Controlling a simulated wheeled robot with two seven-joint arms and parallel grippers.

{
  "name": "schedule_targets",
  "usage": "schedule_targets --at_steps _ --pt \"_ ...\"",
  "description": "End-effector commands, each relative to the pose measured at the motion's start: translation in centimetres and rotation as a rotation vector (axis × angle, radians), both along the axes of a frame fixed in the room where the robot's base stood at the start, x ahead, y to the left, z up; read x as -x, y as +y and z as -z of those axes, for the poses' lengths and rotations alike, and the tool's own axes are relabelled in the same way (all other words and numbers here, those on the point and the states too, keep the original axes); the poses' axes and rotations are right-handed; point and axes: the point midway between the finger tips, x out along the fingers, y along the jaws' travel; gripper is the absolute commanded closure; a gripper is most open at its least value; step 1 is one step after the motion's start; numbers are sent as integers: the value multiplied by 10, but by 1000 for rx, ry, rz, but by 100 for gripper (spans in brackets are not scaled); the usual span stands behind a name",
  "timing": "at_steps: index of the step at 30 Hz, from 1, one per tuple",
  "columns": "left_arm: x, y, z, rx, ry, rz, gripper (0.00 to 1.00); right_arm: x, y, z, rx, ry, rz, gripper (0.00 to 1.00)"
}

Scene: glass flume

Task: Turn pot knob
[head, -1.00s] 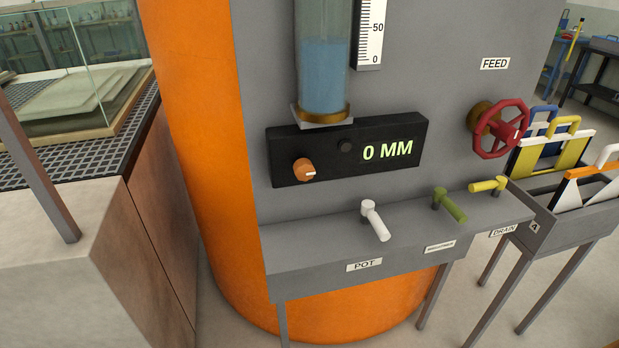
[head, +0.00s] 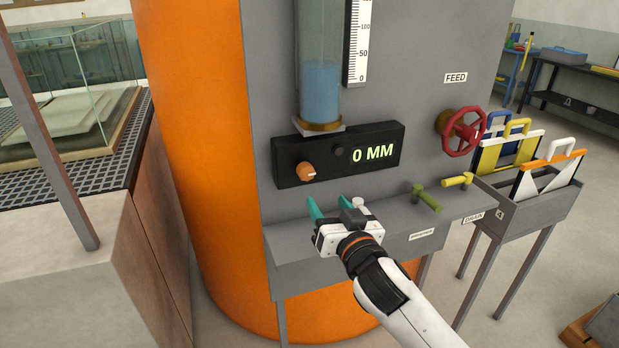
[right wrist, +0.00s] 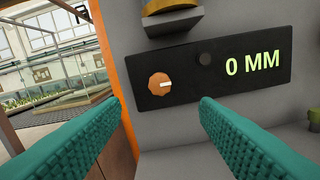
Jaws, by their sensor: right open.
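An orange knob (head: 306,171) with a pale pointer mark sits at the left of a black panel (head: 285,150) that reads 0 MM. The knob also shows in the right wrist view (right wrist: 159,84), its mark pointing right. My right gripper (head: 330,205) is open and empty, below and in front of the knob, not touching it. In the wrist view the knob appears between and beyond the teal fingers (right wrist: 160,108). A white lever (head: 358,202) on the ledge is mostly hidden behind my gripper, as is the POT label. My left gripper is not in view.
The grey ledge (head: 290,240) carries a green lever (head: 427,198) and a yellow lever (head: 457,180) to the right. A red handwheel (head: 463,132) sits under FEED. A glass tube (head: 321,90) holding blue water stands above the panel. A stone-sided bench fills the left.

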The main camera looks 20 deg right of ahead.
Motion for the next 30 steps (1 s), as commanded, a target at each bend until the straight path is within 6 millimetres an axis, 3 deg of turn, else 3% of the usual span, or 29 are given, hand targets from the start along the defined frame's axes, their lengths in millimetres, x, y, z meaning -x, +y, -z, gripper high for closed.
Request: schedule_targets --at_steps 15,21,30 --pt "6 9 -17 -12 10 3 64 -94 3 0 2 3 2 44" --pt "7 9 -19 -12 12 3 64 -111 4 1 2 4 1 44" --pt "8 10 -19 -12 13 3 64 -114 4 2 2 3 0 44"
